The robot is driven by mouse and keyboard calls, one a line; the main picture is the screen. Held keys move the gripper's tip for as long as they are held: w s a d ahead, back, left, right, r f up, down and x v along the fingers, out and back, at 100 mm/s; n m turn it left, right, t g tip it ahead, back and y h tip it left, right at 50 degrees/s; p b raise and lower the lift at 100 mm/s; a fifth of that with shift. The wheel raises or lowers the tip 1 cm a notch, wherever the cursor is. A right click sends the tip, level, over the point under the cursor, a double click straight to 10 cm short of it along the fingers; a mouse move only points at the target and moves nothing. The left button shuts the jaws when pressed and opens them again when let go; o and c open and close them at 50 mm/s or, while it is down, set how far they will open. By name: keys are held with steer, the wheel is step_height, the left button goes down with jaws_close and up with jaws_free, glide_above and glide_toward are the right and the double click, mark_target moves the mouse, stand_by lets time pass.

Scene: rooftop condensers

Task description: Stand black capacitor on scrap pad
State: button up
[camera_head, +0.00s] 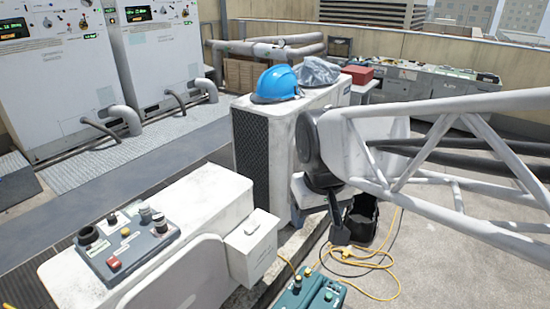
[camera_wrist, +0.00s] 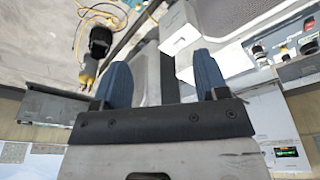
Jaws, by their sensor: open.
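My gripper (camera_wrist: 160,65) shows in the wrist view with two blue fingers spread apart and nothing between them. In the head view its dark end (camera_head: 338,228) hangs below my arm, in front of the white condenser unit. A short black cylinder (camera_head: 88,236), which may be the black capacitor, stands at the left end of a grey panel (camera_head: 150,252) in the left foreground. My gripper is well to the right of it and apart from it. The panel also shows at the right of the wrist view (camera_wrist: 290,68). I cannot make out which surface is the scrap pad.
A blue helmet (camera_head: 276,83) and grey wrapped bundle (camera_head: 318,71) sit on the condenser unit (camera_head: 265,150). A white box (camera_head: 251,245) juts beside the panel's cabinet. A black open container (camera_head: 361,217), yellow cable (camera_head: 385,266) and teal box (camera_head: 310,291) are on the floor.

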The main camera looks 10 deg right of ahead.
steer(key=s+d+f+m, duration=0.1)
steer(key=s+d+f, duration=0.1)
steer(key=s, duration=0.5)
steer(key=shift+d+m, duration=0.3)
steer(key=shift+d, duration=0.1)
stand_by(1.6)
